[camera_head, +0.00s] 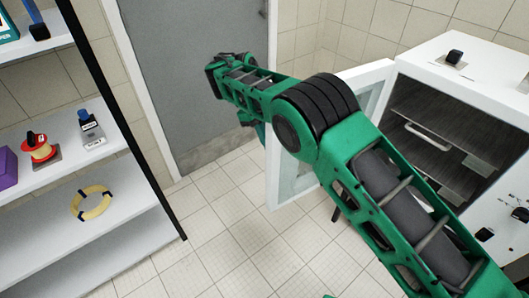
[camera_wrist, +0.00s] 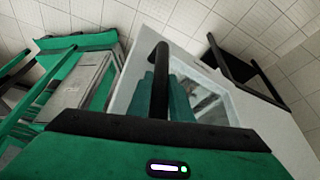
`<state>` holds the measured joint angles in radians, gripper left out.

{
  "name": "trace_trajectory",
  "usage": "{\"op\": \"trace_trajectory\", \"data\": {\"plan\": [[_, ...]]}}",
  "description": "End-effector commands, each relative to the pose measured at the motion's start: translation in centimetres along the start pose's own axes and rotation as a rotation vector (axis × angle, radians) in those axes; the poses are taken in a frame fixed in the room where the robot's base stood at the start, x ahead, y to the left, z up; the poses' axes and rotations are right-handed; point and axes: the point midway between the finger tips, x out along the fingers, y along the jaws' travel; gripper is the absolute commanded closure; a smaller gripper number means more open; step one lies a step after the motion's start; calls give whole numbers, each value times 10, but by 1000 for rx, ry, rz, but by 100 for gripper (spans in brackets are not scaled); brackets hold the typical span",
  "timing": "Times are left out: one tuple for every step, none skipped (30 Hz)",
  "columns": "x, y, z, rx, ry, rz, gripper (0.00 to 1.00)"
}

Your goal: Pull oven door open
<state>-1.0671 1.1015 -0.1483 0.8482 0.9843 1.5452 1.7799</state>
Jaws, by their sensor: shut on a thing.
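The white oven (camera_head: 455,65) stands at the right in the head view, its dark chamber with metal racks exposed. Its door (camera_head: 375,85), white-framed with a glass pane, stands swung open at the oven's left. My green arm crosses in front of the door and hides much of it. My gripper (camera_head: 258,132) is near the door's outer edge, mostly hidden behind the arm. In the wrist view the door (camera_wrist: 145,45) fills the middle, with a dark upright bar (camera_wrist: 160,75), seemingly the handle, before it.
A shelf unit (camera_head: 85,208) at the left holds a yellow ring (camera_head: 91,203), a red-and-black item (camera_head: 39,149) and a purple box (camera_head: 8,174). A grey room door (camera_head: 180,60) is behind. Tiled floor (camera_head: 225,225) between shelf and oven is clear.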

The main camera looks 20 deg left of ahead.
Motion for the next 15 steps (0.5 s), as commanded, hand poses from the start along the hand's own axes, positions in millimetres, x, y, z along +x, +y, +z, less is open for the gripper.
{"op": "trace_trajectory", "data": {"plan": [[1, -8, -1, 5, 1, 1, 100], [1, -11, -1, 7, 1, 1, 100], [1, -14, -1, 10, 1, 2, 100], [1, -16, -1, 12, 1, 3, 100], [1, -17, -2, 14, 2, 4, 100], [1, -19, -2, 15, 2, 5, 100], [2, -20, -2, 16, 2, 5, 100], [1, -20, -2, 16, 2, 5, 100], [1, -21, -2, 17, 2, 5, 100], [1, -21, -2, 17, 2, 5, 100], [1, -22, -2, 17, 2, 5, 100], [1, -22, -2, 18, 2, 5, 100], [1, -22, -2, 18, 2, 5, 100], [2, -22, -2, 18, 2, 5, 100], [2, -22, -2, 18, 2, 5, 100]]}}
